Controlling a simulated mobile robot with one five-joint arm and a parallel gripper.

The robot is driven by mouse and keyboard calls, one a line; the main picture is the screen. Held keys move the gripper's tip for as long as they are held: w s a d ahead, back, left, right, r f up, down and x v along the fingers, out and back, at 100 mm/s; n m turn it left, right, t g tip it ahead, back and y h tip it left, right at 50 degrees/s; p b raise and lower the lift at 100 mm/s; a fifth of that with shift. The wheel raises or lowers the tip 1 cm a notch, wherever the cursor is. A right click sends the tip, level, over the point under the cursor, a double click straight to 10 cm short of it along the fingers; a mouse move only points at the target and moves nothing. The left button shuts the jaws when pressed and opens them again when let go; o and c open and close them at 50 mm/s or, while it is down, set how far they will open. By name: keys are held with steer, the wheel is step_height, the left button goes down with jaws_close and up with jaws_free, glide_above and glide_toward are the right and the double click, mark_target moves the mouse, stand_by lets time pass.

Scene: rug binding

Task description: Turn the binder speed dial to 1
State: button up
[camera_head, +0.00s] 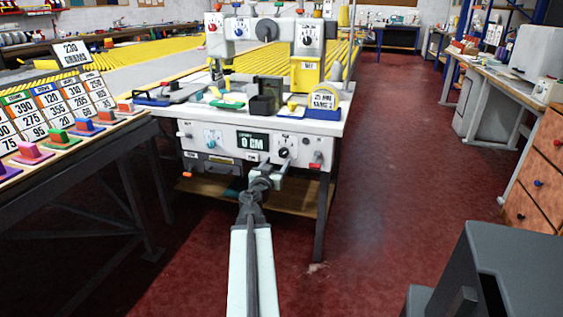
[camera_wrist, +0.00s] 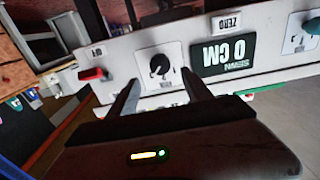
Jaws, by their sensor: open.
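A black dial (camera_head: 284,153) sits on a pale plate at the right of the white front panel. It also shows in the upside-down wrist view (camera_wrist: 159,67), roughly between my fingertips. Another black dial (camera_head: 307,40) is on the upper machine head. The labels are too small or blurred for me to tell which is the speed dial or what either is set to. My gripper (camera_head: 275,170) is low in front of the panel. In the wrist view my gripper (camera_wrist: 160,77) is open and empty, its two fingers pointing at the panel. I cannot tell whether they touch it.
A display reading 0 CM (camera_head: 252,141) is left of the front-panel dial, and a red switch (camera_head: 316,165) is to its right. A price-board table (camera_head: 130,125) stands on the left. The red floor (camera_head: 390,200) on the right is clear.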

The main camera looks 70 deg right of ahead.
mark_target(282, 154)
steer(key=d, duration=0.7)
steer(key=shift+w+d, duration=0.2)
steer(key=shift+d, duration=0.1)
jaws_close()
steer(key=shift+a, duration=0.1)
steer(key=shift+n, duration=0.4)
steer(key=n, duration=0.8)
steer(key=shift+w, duration=0.1)
steer(key=n, duration=0.4)
steer(key=shift+f+n, duration=0.1)
steer(key=shift+n, duration=2.6)
